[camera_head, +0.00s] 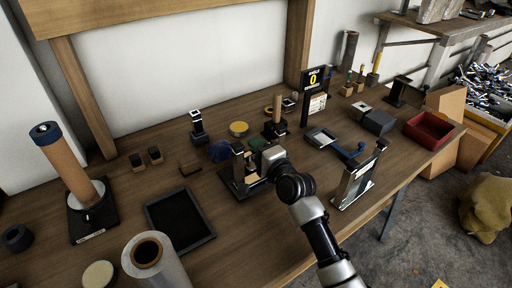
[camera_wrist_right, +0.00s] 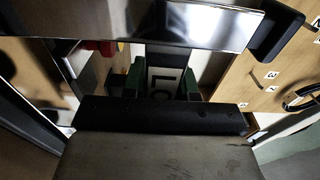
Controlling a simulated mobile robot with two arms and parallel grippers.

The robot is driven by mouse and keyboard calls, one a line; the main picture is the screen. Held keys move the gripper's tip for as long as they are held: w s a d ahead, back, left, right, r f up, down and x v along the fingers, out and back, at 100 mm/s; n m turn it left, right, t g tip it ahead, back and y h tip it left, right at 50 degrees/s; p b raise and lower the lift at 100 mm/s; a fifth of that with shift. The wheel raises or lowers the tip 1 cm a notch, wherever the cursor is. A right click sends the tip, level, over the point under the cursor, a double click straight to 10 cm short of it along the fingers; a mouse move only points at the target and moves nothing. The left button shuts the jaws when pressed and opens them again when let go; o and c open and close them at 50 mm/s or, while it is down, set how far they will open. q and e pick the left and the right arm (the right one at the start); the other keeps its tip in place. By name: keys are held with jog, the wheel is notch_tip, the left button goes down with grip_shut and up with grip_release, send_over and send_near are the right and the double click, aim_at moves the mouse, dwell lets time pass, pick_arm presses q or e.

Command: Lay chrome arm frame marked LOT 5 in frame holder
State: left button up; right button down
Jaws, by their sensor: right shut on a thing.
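My right gripper (camera_head: 262,160) reaches in from the lower right to a dark stand with a black base (camera_head: 235,188) and an upright in the middle of the bench. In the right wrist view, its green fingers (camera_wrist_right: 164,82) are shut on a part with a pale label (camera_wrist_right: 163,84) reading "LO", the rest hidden. A shiny chrome bar (camera_wrist_right: 195,22) with a black end crosses above the fingers. I cannot tell whether the held part touches the stand. Another chrome frame (camera_head: 355,182) stands upright near the bench's front right edge. My left gripper is not in view.
A black tray (camera_head: 150,218) lies left of the stand. A brown roll on a black base (camera_head: 96,222) stands at far left. A blue-handled piece (camera_head: 346,152), a sign reading "0" (camera_head: 313,79) and a red bin (camera_head: 410,129) are to the right. Clear wood lies in front of the stand.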

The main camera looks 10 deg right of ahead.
dwell(0.4)
jog(key=c, duration=0.8)
grip_release()
jog(key=shift+f, duration=0.15)
jog(key=v, duration=1.1)
